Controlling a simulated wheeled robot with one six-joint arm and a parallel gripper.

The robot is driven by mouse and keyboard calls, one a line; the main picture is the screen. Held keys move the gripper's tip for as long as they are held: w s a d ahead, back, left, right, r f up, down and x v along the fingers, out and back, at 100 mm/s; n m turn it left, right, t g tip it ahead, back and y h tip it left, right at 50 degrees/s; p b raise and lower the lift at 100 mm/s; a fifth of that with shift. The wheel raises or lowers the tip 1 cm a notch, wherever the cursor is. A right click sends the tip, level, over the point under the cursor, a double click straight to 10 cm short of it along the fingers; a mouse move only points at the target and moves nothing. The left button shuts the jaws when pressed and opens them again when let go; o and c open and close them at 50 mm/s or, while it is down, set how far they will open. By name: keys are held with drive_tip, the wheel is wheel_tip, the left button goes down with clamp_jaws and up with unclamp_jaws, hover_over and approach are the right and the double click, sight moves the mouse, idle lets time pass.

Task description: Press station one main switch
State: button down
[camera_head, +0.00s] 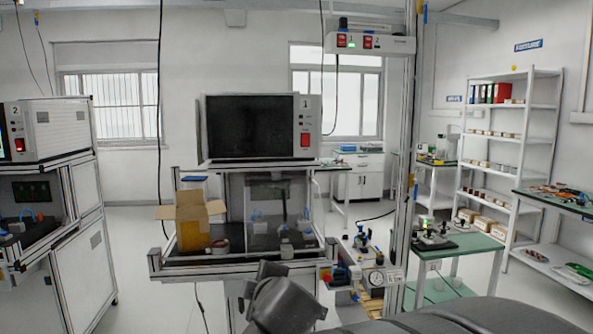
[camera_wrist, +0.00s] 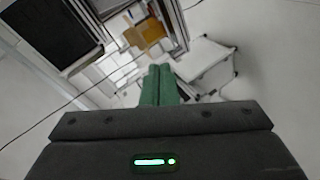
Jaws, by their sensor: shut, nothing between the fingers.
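Station one (camera_head: 262,128) is a grey cabinet marked 1 with a black screen. Its red switch (camera_head: 305,140) is on the right-hand front panel, below small buttons. An overhead bar (camera_head: 395,46) carries two more red switches, marked 1 (camera_head: 341,41) and 2 (camera_head: 368,42); a green light shows beside the 1. Which switch is the main one cannot be told. My gripper (camera_wrist: 160,70) shows green fingers together, empty, in the wrist view, apart from the station. A dark screen (camera_wrist: 55,32) shows at upper left there. Gripper fingers are not discernible in the head view.
An open cardboard box (camera_head: 193,225) stands on the bench below station one. Station two (camera_head: 60,130) is at left. A metal post (camera_head: 407,170) stands right of station one, with a green table (camera_head: 460,246) beyond. Hanging cables cross the view.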

drive_tip(key=s+a+r+n+g+y+p, duration=0.1)
drive_tip(key=a+r+n+y+p, duration=0.3)
drive_tip(key=r, duration=0.6)
drive_tip(key=s+a+r+n+g+y+p, duration=0.1)
drive_tip(key=a+r+n+y+p, duration=0.3)
drive_tip(key=a+r, duration=0.5)
drive_tip(key=shift+s+r+n+p, duration=0.85)
drive_tip(key=shift+r+n+p, duration=0.1)
drive_tip(key=shift+n+p, duration=0.25)
drive_tip(key=shift+d, duration=0.15)
